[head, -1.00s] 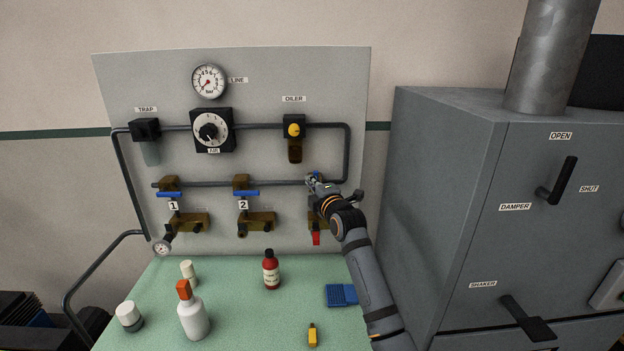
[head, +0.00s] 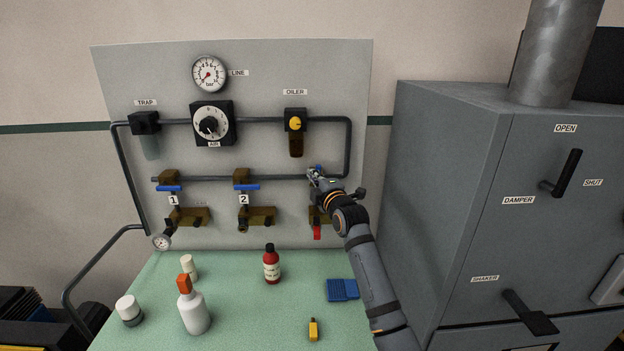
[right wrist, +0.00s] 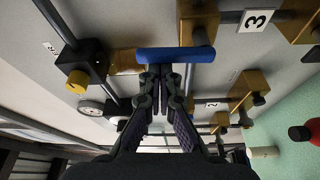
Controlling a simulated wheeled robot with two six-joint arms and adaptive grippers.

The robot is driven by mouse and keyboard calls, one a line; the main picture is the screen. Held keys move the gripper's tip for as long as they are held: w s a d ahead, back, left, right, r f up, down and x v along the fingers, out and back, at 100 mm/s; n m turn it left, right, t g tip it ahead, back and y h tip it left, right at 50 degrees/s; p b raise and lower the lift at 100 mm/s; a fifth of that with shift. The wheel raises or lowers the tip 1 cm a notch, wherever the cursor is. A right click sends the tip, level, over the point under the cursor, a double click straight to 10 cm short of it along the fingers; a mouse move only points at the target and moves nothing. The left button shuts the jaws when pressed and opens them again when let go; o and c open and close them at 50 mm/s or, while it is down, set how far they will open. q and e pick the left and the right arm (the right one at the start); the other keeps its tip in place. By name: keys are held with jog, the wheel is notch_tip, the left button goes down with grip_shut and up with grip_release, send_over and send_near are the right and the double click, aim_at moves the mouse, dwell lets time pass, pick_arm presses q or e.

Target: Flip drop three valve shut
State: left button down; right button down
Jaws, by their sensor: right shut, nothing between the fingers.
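Drop three's valve is at the right of the lower pipe, mostly hidden in the head view behind my right gripper (head: 314,174). Its blue lever (right wrist: 176,54) shows clearly in the right wrist view, lying along the line of the drop. The label 3 (right wrist: 255,20) is beside it. My right gripper is shut and empty, with its fingertips (right wrist: 162,75) right at the lever's side. I cannot tell whether they touch it. The blue levers of drop one (head: 168,188) and drop two (head: 246,187) lie crosswise. My left gripper is out of view.
The oiler (head: 295,124) is above drop three. A red tag (head: 317,232) hangs below it. A grey cabinet (head: 450,190) stands close on the right.

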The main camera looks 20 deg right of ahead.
jog(key=d+f+m+t+h+b, duration=0.1)
jog(key=d+m+h+b, duration=0.1)
jog(key=m+b, duration=0.7)
jog(key=s+d+f+m+t+h+b, duration=0.1)
jog(key=d+f+m+h+b, duration=0.1)
jog(key=m+b, duration=0.8)
jog(key=shift+s+d+f+t+h+b, duration=0.25)
jog(key=shift+d+t+h+b, duration=0.15)
jog(key=shift+d+h+b, duration=0.5)
jog(key=shift+a, duration=0.25)
jog(key=shift+r, duration=0.15)
notch_tip(320, 180, up, 5)
jog(key=p, duration=0.5)
jog(key=f+b+v, duration=0.1)
jog(key=b+v, duration=0.2)
jog(key=v, duration=0.7)
jog(key=shift+a+b, duration=0.25)
jog(key=shift+b, duration=0.05)
